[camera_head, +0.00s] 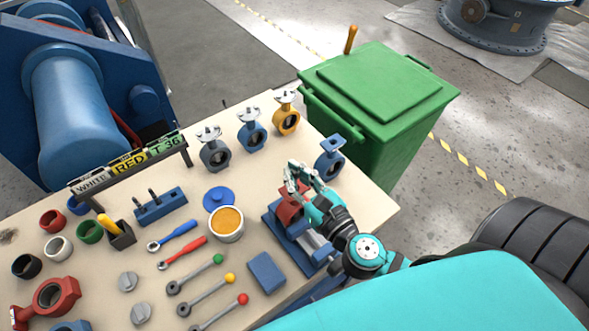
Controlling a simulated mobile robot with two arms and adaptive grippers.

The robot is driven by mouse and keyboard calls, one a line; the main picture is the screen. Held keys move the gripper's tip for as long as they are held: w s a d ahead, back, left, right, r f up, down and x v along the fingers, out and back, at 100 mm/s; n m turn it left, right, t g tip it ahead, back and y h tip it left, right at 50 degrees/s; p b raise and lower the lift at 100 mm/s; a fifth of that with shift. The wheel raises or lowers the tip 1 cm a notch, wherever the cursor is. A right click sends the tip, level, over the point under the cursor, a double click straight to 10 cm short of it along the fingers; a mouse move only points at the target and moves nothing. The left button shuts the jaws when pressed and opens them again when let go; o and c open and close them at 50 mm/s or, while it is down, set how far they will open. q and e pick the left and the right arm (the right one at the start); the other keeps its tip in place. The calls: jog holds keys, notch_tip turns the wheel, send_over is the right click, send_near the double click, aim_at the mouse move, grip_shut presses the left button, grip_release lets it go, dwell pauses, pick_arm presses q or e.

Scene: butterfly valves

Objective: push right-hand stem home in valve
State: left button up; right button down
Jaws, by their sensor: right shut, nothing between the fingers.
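A red valve body (289,211) sits in a blue vice (270,228) near the right end of the table. My right gripper (293,180) is shut and empty, right over the top of this valve. It hides the valve's upper part, so I cannot make out a stem there or tell whether the fingers touch it. My left gripper is not in view.
Grey, blue and yellow valves (252,132) stand along the table's back edge. Another blue valve (330,160) stands behind my gripper. A green bin (375,100) is beyond the table. An orange-filled tin (226,222), spanners and levers lie left of the vice.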

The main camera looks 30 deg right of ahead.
jog(key=shift+f+b, duration=1.3)
jog(key=shift+f, duration=0.4)
dwell(0.5)
